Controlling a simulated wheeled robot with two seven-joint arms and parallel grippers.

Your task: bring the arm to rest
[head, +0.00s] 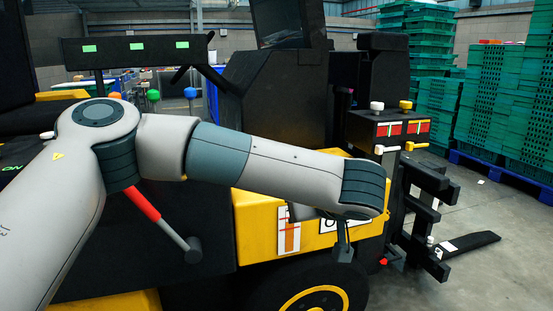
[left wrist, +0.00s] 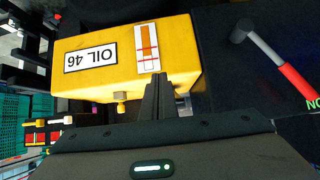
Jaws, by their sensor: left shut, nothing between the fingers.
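My left arm reaches in from the left across the head view. Its gripper (head: 343,250) hangs down in front of the yellow side of a forklift-like vehicle (head: 262,225). In the left wrist view the gripper's fingers (left wrist: 159,95) are together with nothing between them, in front of a yellow box (left wrist: 105,38) marked OIL 46. Whether the fingers touch the box cannot be told. My right gripper is in neither view.
A red-handled lever (head: 142,203) is left of the gripper, below my arm; it also shows in the left wrist view (left wrist: 297,82). Black forks (head: 468,243) extend at right. Green crates (head: 510,95) are stacked behind. Grey floor (head: 480,205) is open at right.

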